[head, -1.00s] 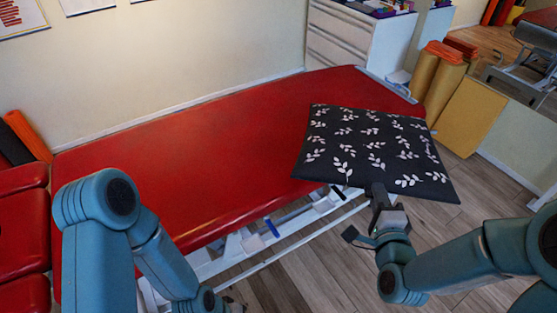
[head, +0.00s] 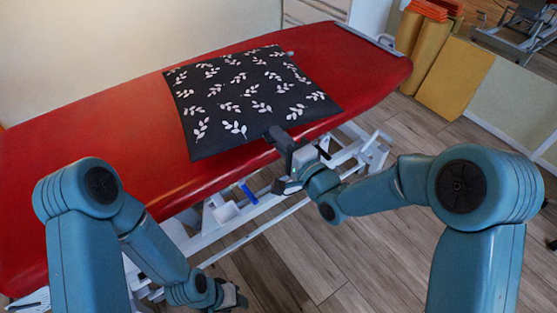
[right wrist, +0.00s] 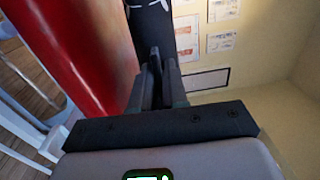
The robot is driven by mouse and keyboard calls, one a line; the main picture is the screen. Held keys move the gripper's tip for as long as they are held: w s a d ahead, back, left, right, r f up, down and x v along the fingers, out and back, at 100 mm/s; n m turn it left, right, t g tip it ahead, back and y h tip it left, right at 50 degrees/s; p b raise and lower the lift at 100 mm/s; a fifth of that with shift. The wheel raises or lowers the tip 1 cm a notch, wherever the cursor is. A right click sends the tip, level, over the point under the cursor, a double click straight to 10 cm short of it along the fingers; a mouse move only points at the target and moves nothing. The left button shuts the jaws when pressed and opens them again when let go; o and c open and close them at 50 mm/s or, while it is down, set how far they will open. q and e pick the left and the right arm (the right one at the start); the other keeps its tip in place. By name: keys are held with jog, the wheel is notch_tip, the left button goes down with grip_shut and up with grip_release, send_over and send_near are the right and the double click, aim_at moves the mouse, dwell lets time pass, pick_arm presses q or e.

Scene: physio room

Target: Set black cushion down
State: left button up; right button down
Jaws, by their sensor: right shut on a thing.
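The black cushion (head: 250,95) with white leaf sprigs is over the red treatment table (head: 110,130) in the head view. It looks flat and close to the tabletop; I cannot tell whether it rests on it. My right gripper (head: 277,137) is shut on the cushion's near edge, just beyond the table's near side. In the right wrist view the fingers (right wrist: 154,75) close on the cushion (right wrist: 150,28), beside the red table (right wrist: 75,50). My left gripper (head: 232,297) is low at the bottom of the head view, away from the cushion; its fingers are too unclear to read.
The table's white frame (head: 225,212) lies below the near edge. Yellow rolls and a board (head: 455,78) stand at the right. The tabletop left of the cushion is bare. The wooden floor (head: 400,235) in front is open.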

notch_tip(320, 180, down, 8)
jog(key=shift+b, duration=0.45)
jog(key=shift+w+d+f, duration=0.1)
jog(key=shift+f, duration=0.05)
jog(key=c, duration=1.1)
grip_release()
jog(key=shift+c, duration=0.2)
